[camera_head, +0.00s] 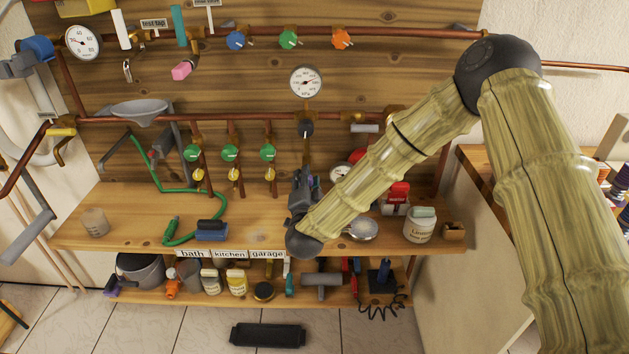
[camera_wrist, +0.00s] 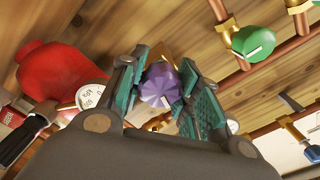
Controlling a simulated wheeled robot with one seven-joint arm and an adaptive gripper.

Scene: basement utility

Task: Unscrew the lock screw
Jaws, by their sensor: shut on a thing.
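A purple ribbed knob (camera_wrist: 160,85), which looks like the lock screw, sits between the two teal pads of my gripper (camera_wrist: 162,95) in the wrist view. The pads press on it from both sides, so my gripper is shut on it. In the head view my gripper (camera_head: 305,176) reaches up in front of the back board, below the pipe under the upper gauge (camera_head: 305,82). There the gripper hides the knob. A brass-coloured piece shows behind the knob in the wrist view.
Green valve knobs (camera_head: 230,153) on copper pipes stand left of my gripper. A second gauge (camera_head: 341,172) and a red-topped container (camera_head: 396,195) are close on its right. A metal dish (camera_head: 361,229) and a white jar (camera_head: 420,224) stand on the bench. The bench's left middle holds a green hose (camera_head: 183,238).

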